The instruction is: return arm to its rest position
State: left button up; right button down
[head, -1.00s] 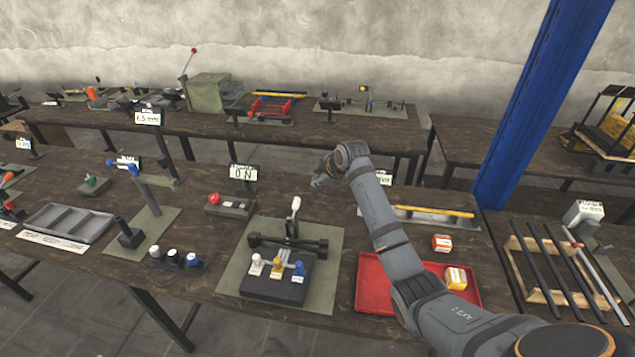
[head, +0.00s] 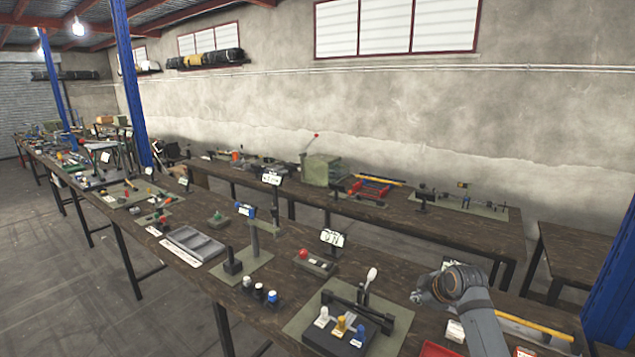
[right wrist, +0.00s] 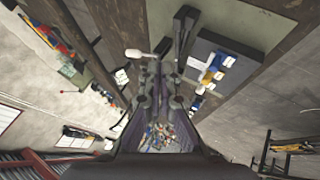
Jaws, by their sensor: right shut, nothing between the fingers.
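My right arm comes in at the lower right of the head view. Its gripper (head: 420,296) is shut and empty, in the air over the bench, to the right of the white-tipped lever (head: 371,275) of a press. In the right wrist view the gripper fingers (right wrist: 160,80) are close together, with nothing between them. The press base (head: 348,338) with white, yellow and blue knobs sits on a green mat and also shows in the right wrist view (right wrist: 225,62). My left gripper is not in view.
A red tray (head: 440,349) is cut off at the bottom edge. A sign (head: 332,238) stands behind a box with a red button (head: 303,253). A grey compartment tray (head: 193,243) lies further left. A second bench (head: 400,205) runs behind; open floor lies at left.

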jog(key=s+a+f+m+g+h, duration=0.1)
jog(key=s+f+m, duration=0.1)
jog(key=s+f, duration=0.4)
jog(key=s+a+f+m+g, duration=0.1)
jog(key=s+a+f+m, duration=0.15)
jog(key=s+f, duration=0.4)
jog(key=s+m+g+h, duration=0.15)
jog(key=s+m, duration=0.55)
jog(key=s, duration=1.5)
jog(key=s+d+f+g+b, duration=0.1)
jog(key=s+f, duration=0.1)
jog(key=f, duration=1.3)
jog(key=s+d+f+g+b, duration=0.1)
jog(key=s+d+f, duration=0.1)
jog(key=f, duration=1.3)
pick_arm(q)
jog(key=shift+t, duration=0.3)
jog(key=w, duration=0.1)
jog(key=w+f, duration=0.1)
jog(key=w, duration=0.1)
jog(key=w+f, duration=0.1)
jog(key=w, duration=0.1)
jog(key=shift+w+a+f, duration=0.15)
pick_arm(e)
jog(key=s+f+g, duration=0.1)
jog(key=s+f, duration=1.3)
jog(key=s, duration=0.3)
jog(key=shift+d+f, duration=0.15)
jog(key=shift+d, duration=0.1)
